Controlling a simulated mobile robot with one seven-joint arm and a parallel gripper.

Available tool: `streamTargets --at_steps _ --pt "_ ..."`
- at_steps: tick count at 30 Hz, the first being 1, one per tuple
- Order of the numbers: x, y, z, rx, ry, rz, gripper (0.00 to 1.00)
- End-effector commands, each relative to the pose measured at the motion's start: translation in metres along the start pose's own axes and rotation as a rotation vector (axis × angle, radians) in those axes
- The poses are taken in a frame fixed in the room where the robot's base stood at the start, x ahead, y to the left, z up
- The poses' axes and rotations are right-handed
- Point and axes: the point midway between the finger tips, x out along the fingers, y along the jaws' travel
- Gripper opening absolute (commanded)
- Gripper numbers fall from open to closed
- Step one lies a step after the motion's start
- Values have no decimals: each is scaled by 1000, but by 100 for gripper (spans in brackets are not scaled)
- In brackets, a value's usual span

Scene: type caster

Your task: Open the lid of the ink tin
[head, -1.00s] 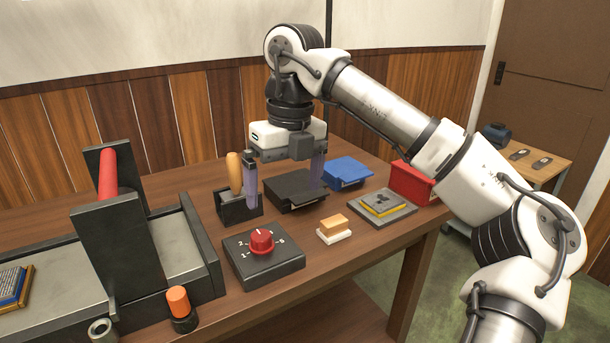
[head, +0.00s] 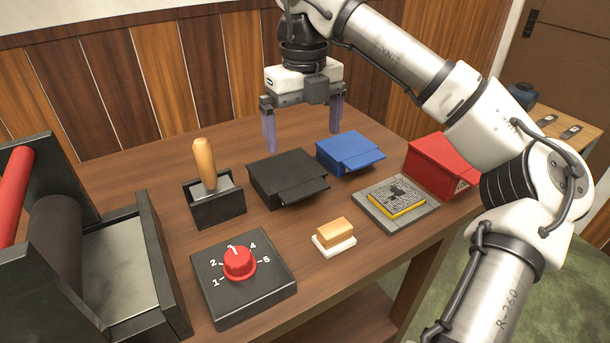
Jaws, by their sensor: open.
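Three lidded boxes that look like ink tins stand along the back right of the table: a black tin (head: 284,174), a blue tin (head: 347,148) and a red tin (head: 440,162). The black and blue lids look shut, each with a tab sticking out at the front. I cannot tell which one the task names. My gripper (head: 302,140) is open and empty, pointing down. Its two purple fingers are wide apart, above and just behind the black and blue tins, and touch neither.
A wooden-handled tool stands in a black holder (head: 217,208) left of the black tin. A roller press (head: 122,262) fills the left.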

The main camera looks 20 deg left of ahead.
Motion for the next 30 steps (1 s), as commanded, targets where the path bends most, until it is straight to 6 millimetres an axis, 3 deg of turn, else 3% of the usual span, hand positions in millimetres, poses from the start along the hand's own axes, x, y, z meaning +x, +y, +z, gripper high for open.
streamTargets --at_steps 9,15,21,29,30 --pt "69 0 0 -1 3 4 100" --pt "99 0 0 -1 1 2 100" --pt "111 0 0 -1 0 1 100" --pt "112 0 0 -1 0 1 100" --pt "112 0 0 -1 0 1 96"
